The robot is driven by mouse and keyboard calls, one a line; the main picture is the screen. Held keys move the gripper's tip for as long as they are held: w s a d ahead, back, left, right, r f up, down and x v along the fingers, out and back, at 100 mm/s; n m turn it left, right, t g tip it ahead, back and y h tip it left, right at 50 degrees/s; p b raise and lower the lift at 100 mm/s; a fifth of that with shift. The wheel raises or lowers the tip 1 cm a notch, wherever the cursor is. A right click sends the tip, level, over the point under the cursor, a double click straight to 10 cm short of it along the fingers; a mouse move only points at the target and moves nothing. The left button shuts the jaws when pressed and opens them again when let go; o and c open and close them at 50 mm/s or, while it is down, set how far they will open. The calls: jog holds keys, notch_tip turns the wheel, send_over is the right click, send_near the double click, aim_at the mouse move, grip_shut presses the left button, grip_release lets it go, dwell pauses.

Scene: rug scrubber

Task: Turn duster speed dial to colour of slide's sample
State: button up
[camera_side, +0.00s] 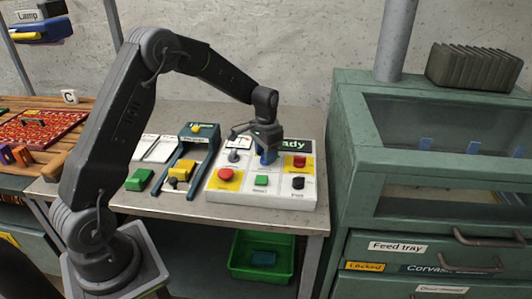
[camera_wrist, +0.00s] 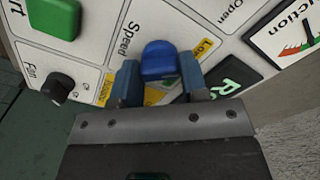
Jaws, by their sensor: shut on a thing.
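The speed dial is a blue knob (camera_wrist: 158,60) on the white control panel, beside the printed word "Speed". My gripper (camera_wrist: 160,80) is over the panel with one finger on each side of the knob, shut on it. In the side view my gripper (camera_side: 267,157) hides most of the dial. Yellow labels (camera_wrist: 206,47) show around the dial, partly covered by my fingers. A dark blue slide-like frame (camera_side: 200,140) stands left of the panel, with a yellow block (camera_side: 181,169) in it and a smaller yellow piece (camera_side: 197,128) at its top. I cannot tell which is the sample.
The panel (camera_side: 240,197) also bears red buttons (camera_side: 226,173), a green button (camera_side: 261,180), black knobs (camera_side: 298,183) and a small lever (camera_side: 234,155) close to my gripper. A green block (camera_side: 139,179) lies left. A green cabinet (camera_side: 350,130) stands close on the right.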

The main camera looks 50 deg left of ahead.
jog(key=o, duration=0.9)
notch_tip(320, 180, up, 14)
jog(key=shift+f, duration=0.1)
dwell(0.4)
